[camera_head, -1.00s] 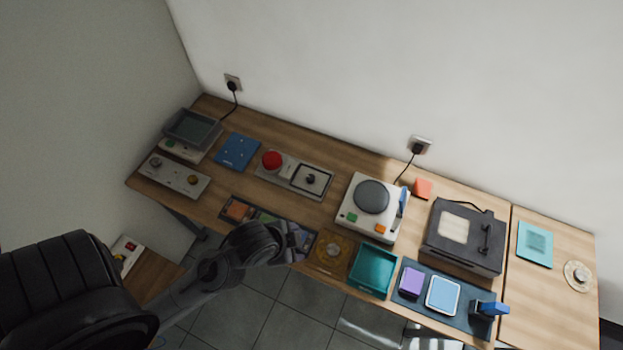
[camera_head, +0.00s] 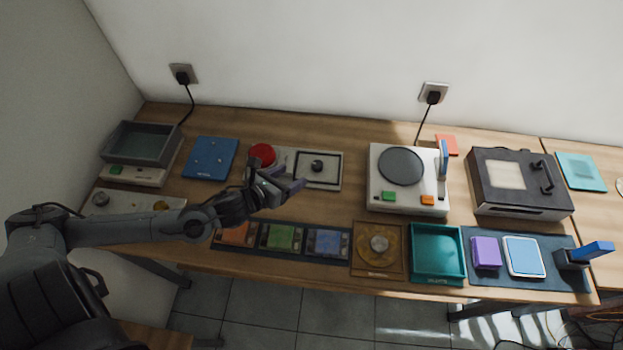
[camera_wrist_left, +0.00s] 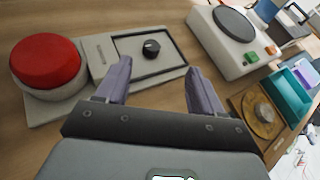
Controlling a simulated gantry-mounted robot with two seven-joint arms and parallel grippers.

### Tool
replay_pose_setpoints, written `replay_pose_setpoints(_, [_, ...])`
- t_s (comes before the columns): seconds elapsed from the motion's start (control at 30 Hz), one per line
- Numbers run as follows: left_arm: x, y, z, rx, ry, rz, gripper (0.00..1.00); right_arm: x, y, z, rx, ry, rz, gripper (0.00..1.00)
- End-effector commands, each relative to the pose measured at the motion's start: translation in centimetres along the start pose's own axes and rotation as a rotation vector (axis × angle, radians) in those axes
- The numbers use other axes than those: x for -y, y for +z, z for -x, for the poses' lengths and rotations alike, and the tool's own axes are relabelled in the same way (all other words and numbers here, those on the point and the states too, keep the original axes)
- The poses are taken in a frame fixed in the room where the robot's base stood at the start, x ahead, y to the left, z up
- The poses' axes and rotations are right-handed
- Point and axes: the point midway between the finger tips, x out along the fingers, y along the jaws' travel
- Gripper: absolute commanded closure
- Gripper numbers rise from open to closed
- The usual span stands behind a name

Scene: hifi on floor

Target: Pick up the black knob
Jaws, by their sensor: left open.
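The black knob (camera_head: 317,166) sits inside a dark square frame on a light grey panel (camera_head: 335,183), right of a red button (camera_head: 262,154). In the left wrist view the black knob (camera_wrist_left: 151,48) lies ahead of my left gripper (camera_wrist_left: 160,85), in line with the space between its fingers and apart from them. My left gripper (camera_head: 284,186) is open and empty, left of and nearer than the knob in the head view. The red button (camera_wrist_left: 45,62) is at the left in the wrist view. My right gripper is not in either view.
A white device with a dark round plate (camera_head: 401,166) stands right of the panel. A dark strip with coloured tiles (camera_head: 283,238), a brown square with a round piece (camera_head: 378,247) and a teal tray (camera_head: 437,252) line the front edge. Bare wood lies behind the panel.

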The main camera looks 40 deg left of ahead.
Motion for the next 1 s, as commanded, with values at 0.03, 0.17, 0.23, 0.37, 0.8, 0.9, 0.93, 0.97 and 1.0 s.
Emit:
replay_pose_setpoints(0.03, [-0.8, -1.8, -1.3, 0.005, 0.001, -0.039, 0.33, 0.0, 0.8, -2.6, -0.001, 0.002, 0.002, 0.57])
replay_pose_setpoints(0.17, [-1.7, -2.5, -2.3, 0.014, 0.001, -0.098, 0.33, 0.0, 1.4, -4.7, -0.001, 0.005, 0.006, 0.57])
replay_pose_setpoints(0.23, [-2.0, -2.5, -2.7, 0.020, 0.001, -0.115, 0.33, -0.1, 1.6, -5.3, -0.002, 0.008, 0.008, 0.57])
replay_pose_setpoints(0.37, [-2.1, -2.7, -3.2, 0.027, 0.002, -0.122, 0.33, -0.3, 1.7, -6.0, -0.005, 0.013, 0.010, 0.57])
replay_pose_setpoints(0.8, [-2.1, -2.4, -7.8, 0.031, 0.003, -0.117, 0.33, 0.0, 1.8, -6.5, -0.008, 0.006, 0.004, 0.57])
replay_pose_setpoints(0.9, [-2.0, -2.5, -8.4, 0.029, 0.002, -0.117, 0.33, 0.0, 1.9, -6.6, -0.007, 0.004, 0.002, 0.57])
replay_pose_setpoints(0.93, [-2.0, -2.4, -8.5, 0.029, 0.002, -0.118, 0.33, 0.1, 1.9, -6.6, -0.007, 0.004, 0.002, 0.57])
replay_pose_setpoints(0.97, [-2.0, -2.4, -8.6, 0.029, 0.001, -0.118, 0.33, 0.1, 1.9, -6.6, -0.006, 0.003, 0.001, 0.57])
replay_pose_setpoints(1.0, [-2.0, -2.4, -8.7, 0.028, 0.001, -0.118, 0.33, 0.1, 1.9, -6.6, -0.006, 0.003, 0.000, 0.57])
